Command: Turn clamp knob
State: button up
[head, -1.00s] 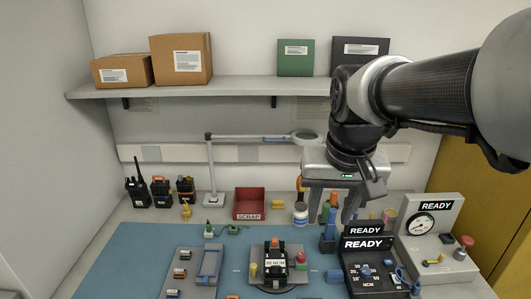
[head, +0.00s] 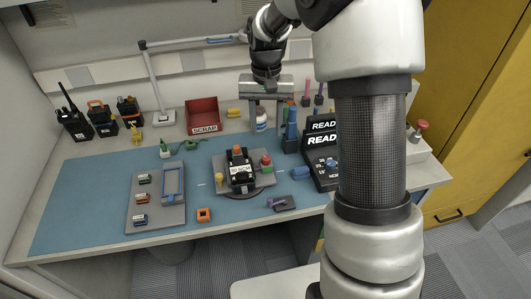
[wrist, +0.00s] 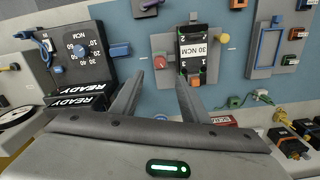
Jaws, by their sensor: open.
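A black radio (head: 241,175) labelled 30 NCM lies in a grey fixture (head: 264,180) on the blue mat. The fixture has a red knob (head: 266,160) on its right and a yellow knob (head: 219,178) on its left. In the wrist view the radio (wrist: 194,48), red knob (wrist: 160,62) and yellow knob (wrist: 224,38) appear upside down. I cannot tell which knob is the clamp knob. My gripper (head: 267,122) is open and empty, raised behind the fixture. In the wrist view its fingers (wrist: 160,90) are spread, apart from both knobs.
A torque tester (head: 326,165) with a READY display stands right of the fixture, with a blue upright tool (head: 291,138) beside it. A grey parts tray (head: 157,197) lies left. A red scrap bin (head: 202,116) is behind. An orange block (head: 204,215) lies in front.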

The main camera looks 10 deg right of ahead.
aim_at(266, 157)
notch_tip(266, 157, down, 11)
jog(key=shift+b, duration=0.35)
grip_shut()
